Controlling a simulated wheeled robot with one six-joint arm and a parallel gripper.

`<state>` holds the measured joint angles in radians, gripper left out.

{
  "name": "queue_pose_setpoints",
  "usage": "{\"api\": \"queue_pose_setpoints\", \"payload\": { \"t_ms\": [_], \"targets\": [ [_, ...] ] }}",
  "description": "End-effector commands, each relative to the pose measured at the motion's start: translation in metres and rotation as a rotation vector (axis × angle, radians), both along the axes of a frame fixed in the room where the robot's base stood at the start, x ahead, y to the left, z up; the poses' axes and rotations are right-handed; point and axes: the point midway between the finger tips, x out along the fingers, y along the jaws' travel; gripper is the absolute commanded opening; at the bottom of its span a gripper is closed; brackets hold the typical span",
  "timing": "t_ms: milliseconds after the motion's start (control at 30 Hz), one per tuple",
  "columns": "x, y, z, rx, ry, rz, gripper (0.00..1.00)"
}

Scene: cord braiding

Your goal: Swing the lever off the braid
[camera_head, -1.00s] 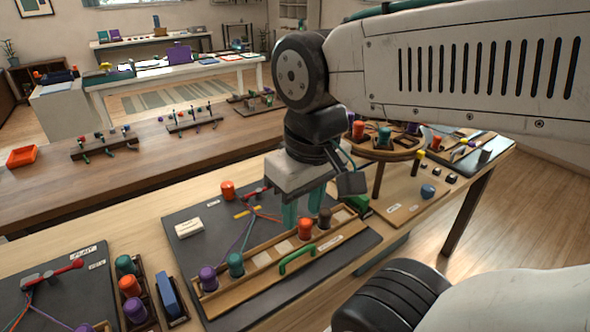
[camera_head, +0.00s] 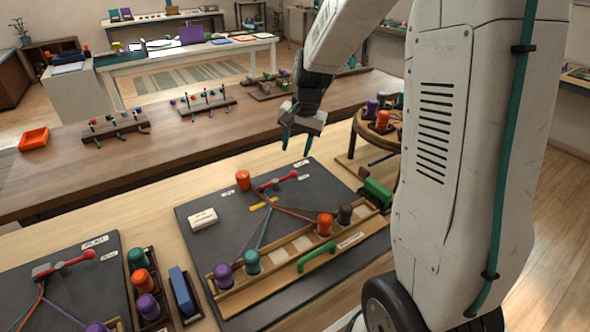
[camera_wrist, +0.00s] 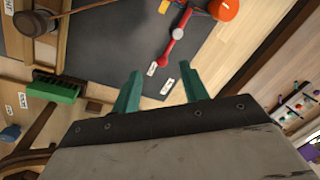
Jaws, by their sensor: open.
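The red lever (camera_head: 277,183) with a grey pivot lies on the dark board (camera_head: 202,244) near its far edge; it also shows in the wrist view (camera_wrist: 168,53). The braid's cords (camera_head: 266,216) fan out from a yellow piece (camera_head: 263,203) close to the lever's left end. I cannot tell whether the lever touches the braid. My gripper (camera_head: 296,142) is open and empty, above the area beyond the board's far edge. In the wrist view its teal fingers (camera_wrist: 160,88) are apart, with the lever ahead of them, untouched.
A wooden rack (camera_head: 240,297) with spools and a green handle (camera_head: 317,257) runs along the board's near side. A white block (camera_head: 203,218) lies left.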

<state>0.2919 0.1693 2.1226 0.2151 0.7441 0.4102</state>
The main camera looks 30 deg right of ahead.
Motion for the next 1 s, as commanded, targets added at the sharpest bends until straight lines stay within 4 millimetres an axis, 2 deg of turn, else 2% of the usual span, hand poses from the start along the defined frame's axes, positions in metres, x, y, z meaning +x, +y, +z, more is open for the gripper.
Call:
{"api": "queue_pose_setpoints", "payload": {
  "t_ms": [33,100,233,367,700,833,1000],
  "targets": [
    [0.009,-0.009,-0.014,0.008,0.007,-0.038,0.44],
    [0.019,-0.019,-0.027,0.015,0.008,-0.082,0.44],
    [0.028,-0.028,-0.042,0.021,0.007,-0.124,0.44],
    [0.031,-0.029,-0.055,0.022,0.008,-0.133,0.44],
    [0.039,-0.023,-0.106,0.022,0.009,-0.131,0.44],
    [0.041,-0.021,-0.116,0.022,0.008,-0.131,0.44],
    [0.042,-0.021,-0.119,0.022,0.006,-0.130,0.44]
  ]
}}
